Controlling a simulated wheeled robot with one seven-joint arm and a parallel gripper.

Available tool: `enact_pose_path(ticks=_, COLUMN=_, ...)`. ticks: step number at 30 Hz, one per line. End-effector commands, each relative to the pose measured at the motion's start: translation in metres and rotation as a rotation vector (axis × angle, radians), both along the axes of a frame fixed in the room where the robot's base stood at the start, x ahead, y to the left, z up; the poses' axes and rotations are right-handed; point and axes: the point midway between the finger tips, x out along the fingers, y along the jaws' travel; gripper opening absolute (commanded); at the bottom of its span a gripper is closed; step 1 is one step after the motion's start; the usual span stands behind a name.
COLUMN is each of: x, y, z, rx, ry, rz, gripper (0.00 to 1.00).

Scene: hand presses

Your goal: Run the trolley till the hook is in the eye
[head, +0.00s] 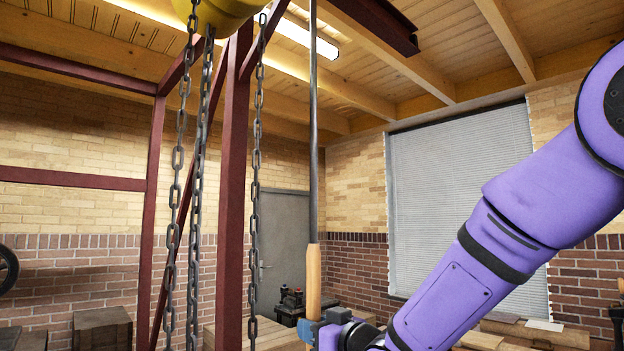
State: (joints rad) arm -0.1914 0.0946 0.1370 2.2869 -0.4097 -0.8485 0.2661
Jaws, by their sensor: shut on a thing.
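My gripper (310,326) is shut on the wooden handle (314,275) of a long upright grey pole (313,130), near the handle's lower end. The pole runs up out of the top of the picture, so its upper end is hidden. A yellow rounded hoist body (226,12) shows at the top edge, left of the pole, cut off by the frame. Grey chains (196,180) hang down from it, and another chain (256,180) hangs nearer the pole. I see no hook, eye or trolley that I can make out.
A dark red steel frame (232,190) stands behind the chains. A red beam (375,20) runs under the wooden ceiling. A grey door (284,235) and a shuttered window (460,200) are at the back. Crates (102,329) stand lower left.

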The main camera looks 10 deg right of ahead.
Motion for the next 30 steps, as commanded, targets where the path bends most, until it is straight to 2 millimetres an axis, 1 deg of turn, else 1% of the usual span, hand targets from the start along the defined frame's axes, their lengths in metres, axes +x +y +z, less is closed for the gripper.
enact_pose_path(ticks=11, x=0.0, y=0.0, z=0.0, rx=0.001, ry=0.001, rz=-0.003, gripper=0.0)
enact_pose_path(ticks=30, x=-0.017, y=0.023, z=0.001, rx=0.001, ry=0.0, rz=0.0, gripper=0.0)
